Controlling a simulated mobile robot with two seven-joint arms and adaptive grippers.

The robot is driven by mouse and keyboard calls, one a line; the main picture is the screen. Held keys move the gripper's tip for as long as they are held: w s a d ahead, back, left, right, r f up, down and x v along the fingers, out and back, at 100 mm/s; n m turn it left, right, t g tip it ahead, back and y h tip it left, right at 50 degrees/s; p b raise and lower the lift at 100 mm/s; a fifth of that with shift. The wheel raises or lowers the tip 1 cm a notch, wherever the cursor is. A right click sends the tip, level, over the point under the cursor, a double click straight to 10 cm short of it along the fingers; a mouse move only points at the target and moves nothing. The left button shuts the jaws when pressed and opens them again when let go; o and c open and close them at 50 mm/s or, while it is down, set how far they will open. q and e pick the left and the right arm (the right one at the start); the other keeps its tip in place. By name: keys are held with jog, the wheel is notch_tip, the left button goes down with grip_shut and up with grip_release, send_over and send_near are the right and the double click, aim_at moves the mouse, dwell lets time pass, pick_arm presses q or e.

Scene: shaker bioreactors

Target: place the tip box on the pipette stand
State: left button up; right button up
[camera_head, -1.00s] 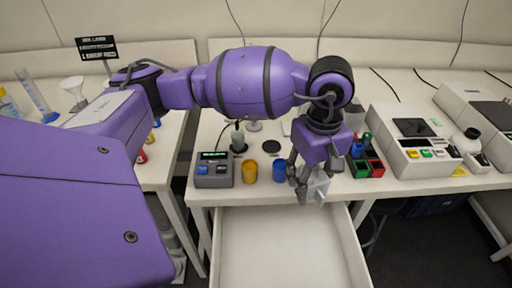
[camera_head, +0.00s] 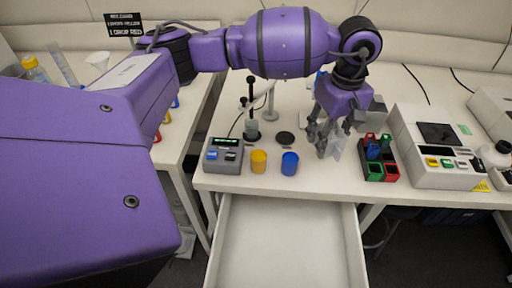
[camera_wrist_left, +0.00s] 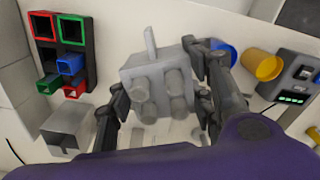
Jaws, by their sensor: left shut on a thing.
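My left gripper (camera_head: 328,140) is shut on a pale grey box, which I take to be the tip box (camera_head: 338,145). In the left wrist view the box (camera_wrist_left: 160,85) sits between the fingers, with several round pegs facing the camera and a thin tab on its far side. The gripper holds it over the table near the front edge; its height above the top is hard to tell. A slim upright stand with a black-topped tool, possibly the pipette stand (camera_head: 269,101), is at the back, left of the gripper, partly hidden by my arm. My right gripper is not in view.
A yellow cup (camera_head: 258,162) and a blue cup (camera_head: 290,163) stand left of the gripper, beside a grey device (camera_head: 223,155). A red, green and black rack (camera_head: 380,171) is close on the right. An open drawer (camera_head: 285,240) juts out in front.

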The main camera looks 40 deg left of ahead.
pick_arm(q)
send_over(325, 159)
notch_tip(325, 159, down, 5)
jog(key=shift+r, duration=0.2)
jog(key=shift+f, duration=1.55)
jog(key=shift+f, duration=0.2)
jog(key=o, duration=1.2)
jog(key=shift+c, duration=0.2)
jog(key=shift+o, duration=0.2)
jog(key=shift+r, duration=0.1)
jog(key=shift+r, duration=0.1)
notch_tip(325, 159, up, 12)
jog(key=shift+r, duration=0.1)
